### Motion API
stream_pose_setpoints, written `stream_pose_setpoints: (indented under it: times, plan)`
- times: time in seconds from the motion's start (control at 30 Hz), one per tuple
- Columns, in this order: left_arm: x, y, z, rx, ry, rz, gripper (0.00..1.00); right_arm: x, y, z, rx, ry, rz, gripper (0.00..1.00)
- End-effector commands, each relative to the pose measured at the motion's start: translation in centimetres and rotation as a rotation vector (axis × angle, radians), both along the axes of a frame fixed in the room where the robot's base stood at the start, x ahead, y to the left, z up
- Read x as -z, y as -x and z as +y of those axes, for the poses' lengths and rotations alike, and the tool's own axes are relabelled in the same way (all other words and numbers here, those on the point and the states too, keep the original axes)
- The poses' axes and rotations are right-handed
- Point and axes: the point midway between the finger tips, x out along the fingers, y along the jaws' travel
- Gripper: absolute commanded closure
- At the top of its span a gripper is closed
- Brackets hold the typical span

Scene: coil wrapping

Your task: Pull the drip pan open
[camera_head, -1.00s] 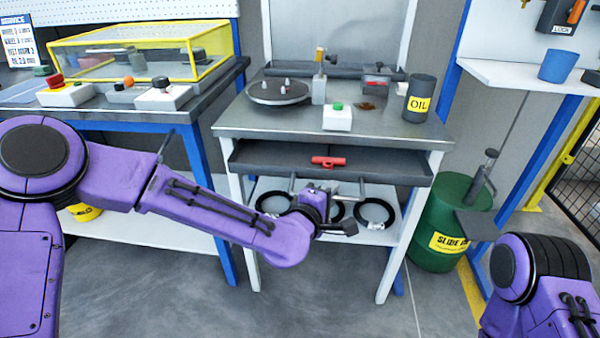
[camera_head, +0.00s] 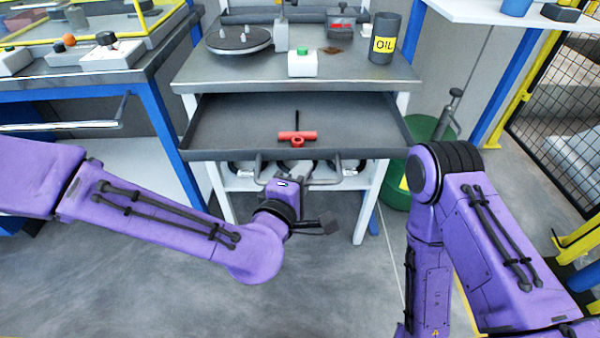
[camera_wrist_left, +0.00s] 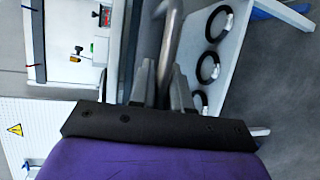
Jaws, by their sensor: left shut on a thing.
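The drip pan (camera_head: 228,128) is a dark, shallow drawer under the top of the workbench. It stands out from the bench front, with much of its inside showing. A red T-shaped piece (camera_head: 297,136) lies in it. A grey bar handle (camera_head: 352,172) runs along the pan's front edge. My left gripper (camera_head: 296,183) is at the handle's middle, shut on the bar. In the left wrist view the two fingers (camera_wrist_left: 162,85) lie either side of the handle bar (camera_wrist_left: 170,42). My right arm shows at the right, but its gripper is out of view.
Several black rings (camera_head: 245,168) lie on the shelf below. A green drum (camera_head: 425,130) stands at right. The floor in front is clear.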

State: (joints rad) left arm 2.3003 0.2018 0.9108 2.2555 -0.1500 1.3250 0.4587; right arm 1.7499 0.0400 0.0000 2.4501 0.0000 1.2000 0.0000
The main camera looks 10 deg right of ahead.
Motion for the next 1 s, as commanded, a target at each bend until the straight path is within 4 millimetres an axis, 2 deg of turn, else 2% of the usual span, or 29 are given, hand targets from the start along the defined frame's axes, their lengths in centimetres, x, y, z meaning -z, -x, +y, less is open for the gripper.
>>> stream_pose_setpoints:
  times: [0.07, 0.1, 0.17, 0.5, 0.63, 0.73, 0.8, 0.9, 1.0]
  plan:
    - [0.1, 0.1, 0.0, 0.002, -0.001, 0.001, 1.00, 0.0, 0.0, 0.0, 0.000, 0.000, 0.000, 0.57]
    - [0.1, 0.1, 0.0, 0.002, -0.001, 0.001, 0.80, 0.0, 0.0, 0.0, 0.000, 0.000, 0.000, 0.57]
    - [0.1, 0.0, 0.0, 0.001, -0.001, 0.000, 0.62, 0.0, 0.0, 0.0, 0.000, 0.000, 0.000, 0.57]
    - [-0.1, 0.4, 0.2, 0.000, 0.000, 0.000, 0.62, 0.0, 0.0, 0.0, 0.000, 0.000, 0.000, 0.57]
    - [-0.6, 2.3, 1.3, 0.001, -0.001, 0.000, 0.62, -0.1, 0.0, 0.0, 0.000, 0.000, 0.000, 0.57]
    - [-1.1, 4.8, 2.7, 0.001, -0.001, 0.000, 0.62, -0.2, 0.0, 0.0, 0.000, 0.000, 0.000, 0.57]
    - [-2.3, 5.6, 3.1, 0.001, -0.009, 0.004, 0.62, -3.5, 0.0, 0.0, 0.000, -0.001, 0.001, 0.57]
    - [-2.7, 7.0, 3.9, 0.004, -0.007, 0.005, 0.62, -6.0, 0.0, 0.0, 0.000, 0.001, -0.001, 0.57]
    - [-2.6, 7.4, 4.2, -0.003, -0.012, 0.004, 0.62, -8.3, 0.0, 0.0, 0.000, 0.000, 0.000, 0.57]
